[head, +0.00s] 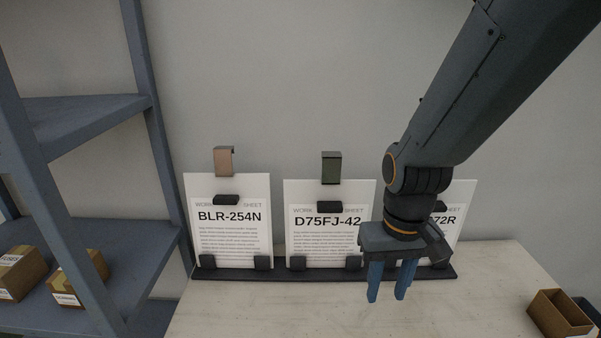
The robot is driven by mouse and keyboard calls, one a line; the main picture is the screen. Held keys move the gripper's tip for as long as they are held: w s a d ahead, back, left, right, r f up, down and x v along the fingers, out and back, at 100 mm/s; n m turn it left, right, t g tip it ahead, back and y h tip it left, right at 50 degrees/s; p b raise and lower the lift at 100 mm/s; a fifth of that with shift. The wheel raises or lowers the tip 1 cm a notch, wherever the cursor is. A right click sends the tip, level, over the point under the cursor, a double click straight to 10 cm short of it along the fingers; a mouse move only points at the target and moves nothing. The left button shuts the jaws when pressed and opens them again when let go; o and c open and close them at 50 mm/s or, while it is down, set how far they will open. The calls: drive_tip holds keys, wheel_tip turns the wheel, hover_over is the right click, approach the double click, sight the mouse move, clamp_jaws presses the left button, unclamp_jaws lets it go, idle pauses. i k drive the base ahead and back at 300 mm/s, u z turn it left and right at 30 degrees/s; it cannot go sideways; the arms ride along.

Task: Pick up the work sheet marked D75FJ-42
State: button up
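The work sheet marked D75FJ-42 (325,238) stands upright in the middle of a dark holder rail (325,275) on the table. My arm hides part of the sheet at the right, marked with an ending 72R (450,222).
A sheet marked BLR-254N (229,235) stands at the left of the rail, below a tan tab (224,161). A blue-grey shelf (100,115) with small cardboard boxes (20,274) is on the left. An open brown box (560,315) sits at the right. The table front is clear.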

sight(323, 217)
drive_tip(key=z, duration=1.1)
drive_tip(key=k, duration=0.9)
drive_tip(key=u, duration=0.95)
